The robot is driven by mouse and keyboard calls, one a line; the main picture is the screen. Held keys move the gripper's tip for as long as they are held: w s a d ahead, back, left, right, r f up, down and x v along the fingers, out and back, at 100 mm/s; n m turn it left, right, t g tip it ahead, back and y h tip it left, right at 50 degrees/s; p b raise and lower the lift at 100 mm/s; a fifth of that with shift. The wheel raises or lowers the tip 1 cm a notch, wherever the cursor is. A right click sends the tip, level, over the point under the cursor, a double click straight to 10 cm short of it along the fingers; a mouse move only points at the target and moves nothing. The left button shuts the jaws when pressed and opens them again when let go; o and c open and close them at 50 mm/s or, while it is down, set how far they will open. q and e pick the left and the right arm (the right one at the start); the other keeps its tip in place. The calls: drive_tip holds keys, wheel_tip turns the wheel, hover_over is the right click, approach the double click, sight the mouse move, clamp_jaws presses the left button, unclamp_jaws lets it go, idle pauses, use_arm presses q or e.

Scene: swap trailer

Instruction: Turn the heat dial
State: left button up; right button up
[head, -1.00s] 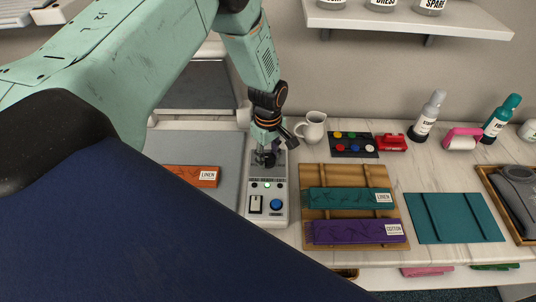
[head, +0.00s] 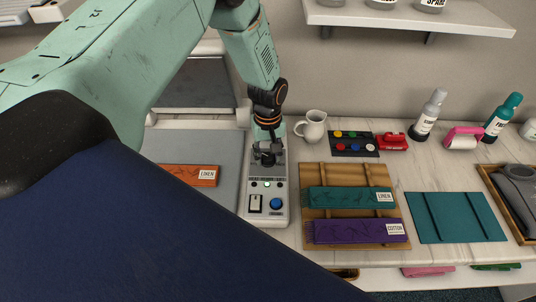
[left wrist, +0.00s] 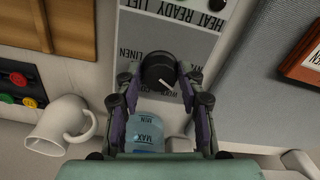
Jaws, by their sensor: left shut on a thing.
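The heat dial (left wrist: 158,72) is a round black knob with a pale pointer line on the white control panel (head: 278,208). In the left wrist view it sits between the fingertips of my left gripper (left wrist: 160,80), which is shut on it. Labels on the panel read LINEN and, upside down, HEAT READY; another by the dial is partly covered. In the head view my left gripper (head: 267,154) reaches down onto the back of the panel and hides most of the dial. My right gripper is not in view.
A white jug (head: 313,127) stands close right of the gripper. The panel has a blue button (head: 276,203) and a rocker switch (head: 255,203). An orange LINEN bundle (head: 192,175) lies left. A wooden rack (head: 315,175) with teal and purple bundles lies right.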

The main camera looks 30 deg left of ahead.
use_arm(q)
drive_tip(key=m, duration=0.3)
drive_tip(key=shift+m+b, duration=0.35)
drive_tip(key=shift+m, duration=0.05)
drive_tip(key=m, duration=0.3)
drive_tip(key=shift+m+b, duration=0.3)
drive_tip(key=shift+b, duration=0.1)
drive_tip(key=m+b, duration=0.1)
drive_tip(key=m, duration=0.2)
drive_tip(key=shift+m, duration=0.4)
drive_tip(key=m+b, duration=0.1)
drive_tip(key=m, duration=0.7)
drive_tip(key=shift+b, duration=0.35)
drive_tip(key=m, duration=0.3)
drive_tip(key=shift+m+b, duration=0.3)
drive_tip(key=shift+b, duration=0.05)
drive_tip(key=m, duration=0.3)
drive_tip(key=shift+m+b, duration=0.3)
drive_tip(key=shift+b, duration=0.05)
drive_tip(key=shift+s+m, duration=0.1)
drive_tip(key=shift+m, duration=1.7)
